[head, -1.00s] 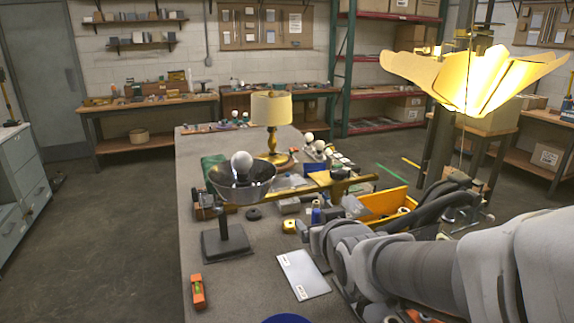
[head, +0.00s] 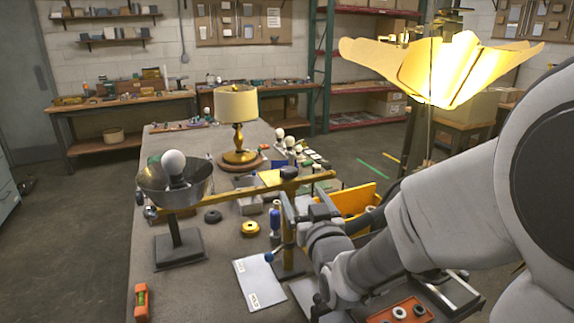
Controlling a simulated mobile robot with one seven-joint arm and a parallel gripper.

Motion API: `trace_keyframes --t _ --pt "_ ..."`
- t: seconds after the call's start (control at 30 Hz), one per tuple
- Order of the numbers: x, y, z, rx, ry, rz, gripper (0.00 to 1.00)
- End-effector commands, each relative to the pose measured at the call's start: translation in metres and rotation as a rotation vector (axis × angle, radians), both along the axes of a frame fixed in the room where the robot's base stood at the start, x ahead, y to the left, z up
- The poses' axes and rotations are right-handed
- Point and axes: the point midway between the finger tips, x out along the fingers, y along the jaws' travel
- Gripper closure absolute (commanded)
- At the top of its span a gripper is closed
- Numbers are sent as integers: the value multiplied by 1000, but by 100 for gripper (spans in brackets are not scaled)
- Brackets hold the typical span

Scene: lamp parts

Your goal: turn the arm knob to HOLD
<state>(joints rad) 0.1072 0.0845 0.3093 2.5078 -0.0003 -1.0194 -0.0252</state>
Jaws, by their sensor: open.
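A small dark blue ball-ended part (head: 268,257) juts left from low on the post; I cannot tell if this is the arm knob. No HOLD marking is legible. My gripper (head: 301,213) is beside the post, on its right, with its jaws open. The fingertips are small and partly overlap the post, so contact cannot be told.
A white printed card (head: 259,283) lies in front of the post. A lit brass table lamp (head: 237,108) stands behind. A yellow bin (head: 350,198) is at the right, below a glowing petal shade (head: 440,65). An orange level (head: 142,301) lies at the front left, with bare tabletop nearby.

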Motion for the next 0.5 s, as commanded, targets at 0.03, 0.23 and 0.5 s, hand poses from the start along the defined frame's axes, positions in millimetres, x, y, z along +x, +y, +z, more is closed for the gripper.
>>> trace_keyframes --t 0.03,0.23,0.5 --pt "5 1 0 1 2 0 16" --pt "34 7 0 2 2 -1 16" --pt "83 16 0 1 3 -1 16"
